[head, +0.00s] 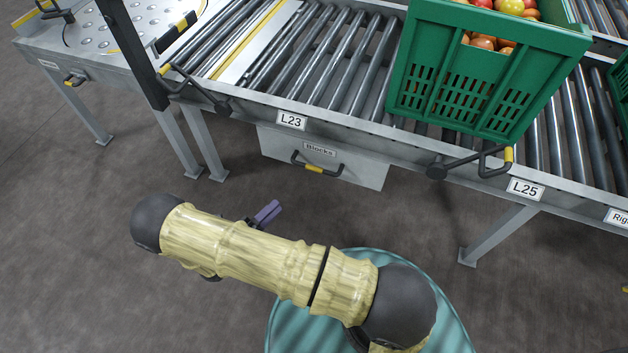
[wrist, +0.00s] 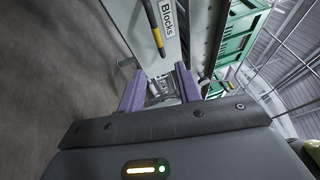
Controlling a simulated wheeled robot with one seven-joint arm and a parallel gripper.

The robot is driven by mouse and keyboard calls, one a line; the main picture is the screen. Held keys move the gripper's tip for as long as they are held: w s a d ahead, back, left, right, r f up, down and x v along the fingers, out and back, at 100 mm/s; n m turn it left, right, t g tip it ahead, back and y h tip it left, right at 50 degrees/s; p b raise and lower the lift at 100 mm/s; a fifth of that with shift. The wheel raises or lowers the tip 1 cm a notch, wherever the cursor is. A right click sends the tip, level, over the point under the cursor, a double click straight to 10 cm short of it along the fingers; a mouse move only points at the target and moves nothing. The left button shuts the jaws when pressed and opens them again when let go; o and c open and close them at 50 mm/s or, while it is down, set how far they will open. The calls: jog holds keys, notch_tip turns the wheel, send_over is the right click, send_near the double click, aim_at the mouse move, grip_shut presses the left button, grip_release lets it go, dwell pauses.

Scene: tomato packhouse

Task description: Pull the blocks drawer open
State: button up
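The blocks drawer (head: 360,171) is a grey front labelled "Blocks", hung under the roller conveyor, and it looks closed. Its black bar handle with a yellow grip (head: 315,169) is on the front below the label. In the wrist view the handle (wrist: 156,35) and drawer front (wrist: 172,48) show at the top. My gripper (head: 266,214) has purple fingers and is in front of and below the drawer, left of the handle. In the wrist view my gripper (wrist: 160,84) has its fingers apart, with nothing held between them. The handle is beyond the fingertips, not between them.
The roller conveyor (head: 310,60) runs above the drawer, carrying a green crate (head: 480,85) of tomatoes. Black levers stick out from its front edge, one (head: 470,160) right of the drawer. Conveyor legs (head: 495,235) stand on both sides. The floor (head: 80,250) at left is clear.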

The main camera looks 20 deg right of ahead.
aim_at(314, 168)
jog(key=shift+a+f+n+t, duration=0.2)
jog(key=shift+f+n+t, duration=0.1)
jog(key=shift+f+t, duration=0.1)
jog(key=b+x, duration=0.6)
jog(key=x, duration=1.1)
jog(key=shift+w+d, duration=0.15)
jog(key=shift+d, duration=0.05)
grip_shut()
